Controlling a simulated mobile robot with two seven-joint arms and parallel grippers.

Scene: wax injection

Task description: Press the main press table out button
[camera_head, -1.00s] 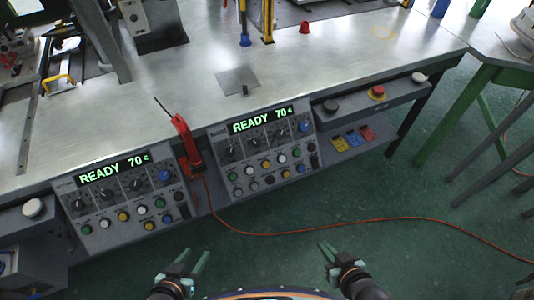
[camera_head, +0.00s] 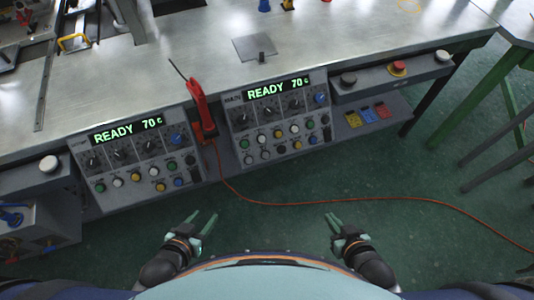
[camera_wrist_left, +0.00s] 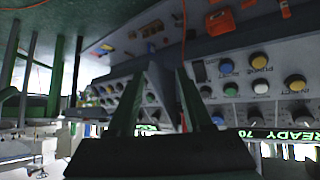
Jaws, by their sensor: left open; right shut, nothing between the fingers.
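Two grey control panels sit on the front of the workbench, each with a green "READY 70" display, dark knobs and rows of coloured buttons: the left panel (camera_head: 138,160) and the right panel (camera_head: 279,120). Button labels are too small to tell which one is table out. My left gripper (camera_head: 204,220) is open and empty, in front of and apart from the panels. In the left wrist view its two fingers (camera_wrist_left: 160,75) are spread, with panel buttons upside down behind them. My right gripper (camera_head: 333,216) is shut and empty, apart from the right panel.
A red-handled tool (camera_head: 197,102) hangs between the panels; its orange cable (camera_head: 330,203) runs over the green floor. A red stop button (camera_head: 398,67) is on the bench edge at right. A white round button (camera_head: 49,163) is at left.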

